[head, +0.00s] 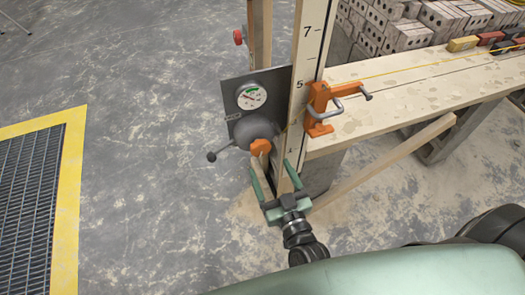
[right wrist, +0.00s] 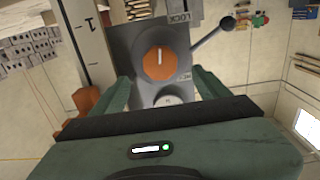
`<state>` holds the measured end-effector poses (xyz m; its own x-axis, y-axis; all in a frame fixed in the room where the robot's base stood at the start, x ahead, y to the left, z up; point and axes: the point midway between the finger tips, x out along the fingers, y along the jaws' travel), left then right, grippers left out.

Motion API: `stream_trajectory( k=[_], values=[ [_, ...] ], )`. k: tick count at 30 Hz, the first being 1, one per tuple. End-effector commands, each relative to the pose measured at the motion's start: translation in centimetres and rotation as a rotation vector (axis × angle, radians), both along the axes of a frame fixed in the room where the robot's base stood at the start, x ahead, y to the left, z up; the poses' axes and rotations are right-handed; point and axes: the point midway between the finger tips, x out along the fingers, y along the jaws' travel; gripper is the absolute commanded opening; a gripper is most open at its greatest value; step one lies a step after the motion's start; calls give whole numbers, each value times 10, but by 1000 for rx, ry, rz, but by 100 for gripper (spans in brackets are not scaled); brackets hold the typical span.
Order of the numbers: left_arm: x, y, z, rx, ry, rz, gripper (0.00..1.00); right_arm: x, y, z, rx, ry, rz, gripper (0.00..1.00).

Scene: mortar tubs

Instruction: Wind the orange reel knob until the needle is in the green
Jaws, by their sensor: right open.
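The orange reel knob (head: 260,147) sits on the front of a grey round reel housing (head: 250,129), fixed to a dark plate (head: 238,82) beside an upright wooden post. In the right wrist view the knob (right wrist: 159,68) is faceted, with a white mark pointing to the top of the picture. A white round gauge (head: 251,96) with red and green on its dial is above the reel; its needle is too small to read surely. My right gripper (head: 271,168) is open and empty, just short of the knob, its fingers (right wrist: 163,84) either side of it. My left gripper is out of view.
A lever with a black ball end (head: 211,156) sticks out left of the reel. An orange clamp (head: 321,107) grips the numbered post (head: 306,60) close by on the right. A yellow-edged grate (head: 74,170) lies at left; floor between is clear.

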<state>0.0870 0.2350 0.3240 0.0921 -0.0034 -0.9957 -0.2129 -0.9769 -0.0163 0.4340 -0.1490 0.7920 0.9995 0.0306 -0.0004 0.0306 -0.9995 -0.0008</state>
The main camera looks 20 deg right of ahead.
Motion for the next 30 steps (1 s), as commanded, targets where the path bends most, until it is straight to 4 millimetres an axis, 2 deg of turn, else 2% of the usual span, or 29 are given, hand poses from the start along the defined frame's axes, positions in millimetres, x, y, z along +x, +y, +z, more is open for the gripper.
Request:
stream_trajectory(
  k=[6, 12, 17, 24, 26, 30],
  values=[
    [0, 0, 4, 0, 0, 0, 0, 35, 1, 2, 3, -4, -1, 76],
    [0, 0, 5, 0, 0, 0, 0, 62, 2, 1, 3, -2, 0, 76],
    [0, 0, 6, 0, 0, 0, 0, 71, 2, 1, 5, -1, 0, 76],
    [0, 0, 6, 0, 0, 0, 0, 72, 2, 0, 5, -1, 0, 76],
    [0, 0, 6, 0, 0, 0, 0, 72, 2, 0, 6, -1, 0, 62],
    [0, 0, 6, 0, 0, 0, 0, 72, 2, 1, 6, -1, 0, 23]
  ],
)
